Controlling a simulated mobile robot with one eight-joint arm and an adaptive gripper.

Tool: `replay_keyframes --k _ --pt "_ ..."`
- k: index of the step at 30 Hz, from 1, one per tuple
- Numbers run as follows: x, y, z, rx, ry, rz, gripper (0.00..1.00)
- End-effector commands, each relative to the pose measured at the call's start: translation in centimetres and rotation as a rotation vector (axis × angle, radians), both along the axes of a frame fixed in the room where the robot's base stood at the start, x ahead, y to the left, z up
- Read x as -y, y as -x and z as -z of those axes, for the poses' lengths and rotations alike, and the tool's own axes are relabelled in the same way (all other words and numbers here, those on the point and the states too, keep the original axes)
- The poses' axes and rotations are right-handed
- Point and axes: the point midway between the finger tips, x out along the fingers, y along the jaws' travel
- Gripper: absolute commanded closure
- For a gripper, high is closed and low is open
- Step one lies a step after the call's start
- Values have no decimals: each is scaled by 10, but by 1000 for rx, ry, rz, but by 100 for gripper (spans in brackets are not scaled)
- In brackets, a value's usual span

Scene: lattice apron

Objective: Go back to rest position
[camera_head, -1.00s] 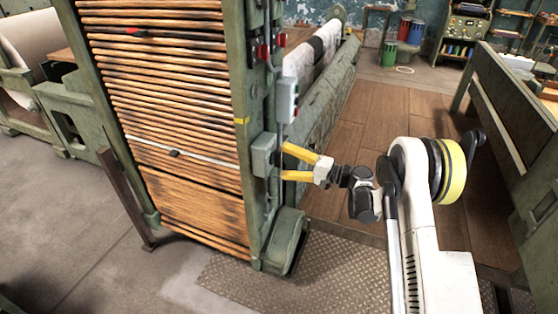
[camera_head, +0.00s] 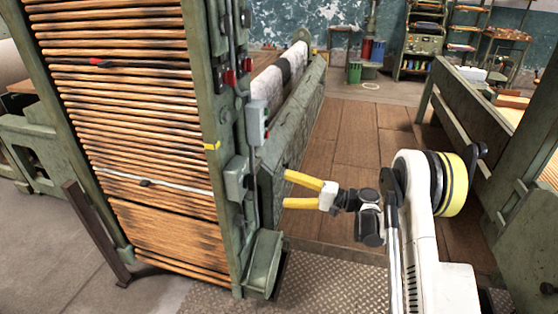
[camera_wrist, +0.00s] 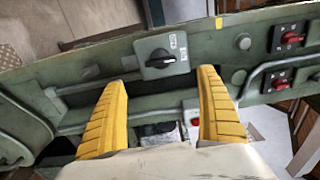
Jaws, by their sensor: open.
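My gripper (camera_head: 285,189) has two yellow fingers, spread apart with nothing between them. In the head view it is to the right of the green machine post (camera_head: 208,120), clear of the grey box (camera_head: 237,180) on that post. In the wrist view the open fingers (camera_wrist: 163,112) point toward the green machine frame. A grey box with a black rotary knob (camera_wrist: 160,58) sits on that frame beyond the fingertips. My white arm stands at the lower right of the head view.
The slatted wooden panel (camera_head: 140,130) fills the left. Grey switch box (camera_head: 257,124) and red switches (camera_head: 229,77) line the post; more red switches (camera_wrist: 289,37) show in the wrist view. A green bench (camera_head: 470,120) stands right. Wooden floor (camera_head: 345,140) between is clear.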

Motion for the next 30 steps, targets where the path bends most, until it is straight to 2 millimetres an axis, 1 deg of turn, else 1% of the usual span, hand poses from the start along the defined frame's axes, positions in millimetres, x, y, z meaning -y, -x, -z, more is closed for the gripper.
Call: replay_keyframes --k 2,5,8,10,12,14,17,20,21,23,24,26,27,29,30 --pt "-1 0 -2 -1 5 1 15" --pt "-4 0 -13 -8 43 6 15" --pt "-10 3 -34 -22 126 21 15" --pt "-14 10 -53 -33 211 36 15" --pt "-17 21 -71 -41 304 50 15" --pt "-17 34 -85 -45 383 63 15" --pt "-16 59 -105 -45 515 84 15" --pt "-11 91 -121 -39 647 104 15" --pt "-8 105 -126 -34 699 113 15" --pt "-2 127 -133 -24 779 123 15" --pt "2 142 -137 -16 832 131 15" --pt "10 165 -141 -2 911 142 15" --pt "15 181 -144 10 964 147 15" --pt "25 205 -146 28 1042 157 15" --pt "32 221 -146 42 1095 163 15"
